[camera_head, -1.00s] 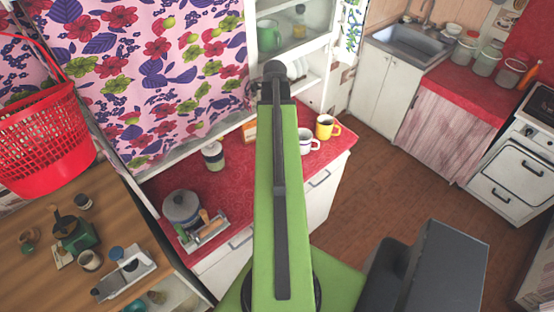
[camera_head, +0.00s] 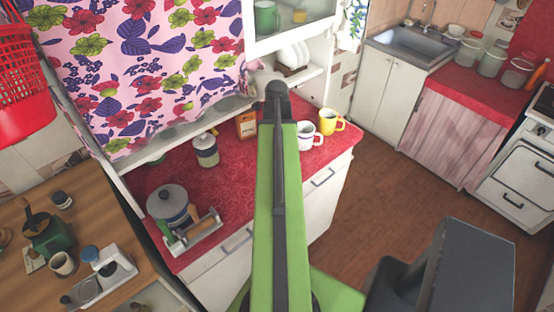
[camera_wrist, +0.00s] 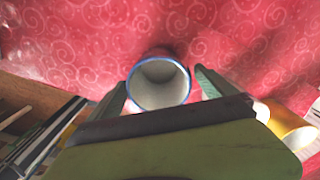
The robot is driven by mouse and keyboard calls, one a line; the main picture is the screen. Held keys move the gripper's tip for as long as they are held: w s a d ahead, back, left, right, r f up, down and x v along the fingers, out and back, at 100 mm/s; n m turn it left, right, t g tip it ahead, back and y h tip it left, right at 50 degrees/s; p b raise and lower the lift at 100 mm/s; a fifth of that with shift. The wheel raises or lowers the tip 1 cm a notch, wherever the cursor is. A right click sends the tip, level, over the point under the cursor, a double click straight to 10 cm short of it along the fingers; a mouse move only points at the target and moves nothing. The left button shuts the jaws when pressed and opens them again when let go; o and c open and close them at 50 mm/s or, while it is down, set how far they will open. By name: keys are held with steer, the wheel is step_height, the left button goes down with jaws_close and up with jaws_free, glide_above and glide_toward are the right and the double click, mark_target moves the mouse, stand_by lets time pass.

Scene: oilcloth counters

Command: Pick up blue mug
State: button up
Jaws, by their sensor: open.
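A mug with a blue rim and a pale, empty inside (camera_wrist: 160,84) stands upright on the red patterned counter in the wrist view, seen from above. My gripper (camera_wrist: 161,90) is open, with one finger on each side of the mug. Whether the fingers touch it I cannot tell, and its outer wall is mostly hidden. In the head view my arm covers the gripper. A white mug (camera_head: 305,138) and a yellow mug (camera_head: 329,122) stand right of my arm there; whether the white one is the blue-rimmed mug I cannot tell.
The yellow mug also shows at the right of the wrist view (camera_wrist: 292,127). On the red counter (camera_head: 233,183) are a jar (camera_head: 205,150), an orange box (camera_head: 246,124) and a lidded pot (camera_head: 167,203). A shelf cabinet (camera_head: 298,33) rises behind. The brown floor at right is open.

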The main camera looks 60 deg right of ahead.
step_height(320, 180, down, 3)
steer(key=shift+f+b, duration=0.1)
steer(key=shift+b, duration=0.75)
steer(key=shift+r, duration=0.25)
steer(key=c, duration=1.8)
steer(key=shift+r+p, duration=0.1)
steer(key=shift+p, duration=0.2)
steer(key=r+p, duration=0.2)
steer(key=s+r+p, duration=0.1)
steer(key=r+p, duration=0.2)
steer(key=shift+r, duration=0.1)
steer(key=s+r+p, duration=0.2)
steer(key=s, duration=0.1)
steer(key=s+r+p, duration=0.1)
steer(key=s, duration=0.3)
steer(key=s+r+p, duration=0.2)
steer(key=s, duration=0.1)
steer(key=shift+s+a+r+p, duration=0.2)
steer(key=shift+s+r+p, duration=0.1)
steer(key=shift+s+p, duration=0.1)
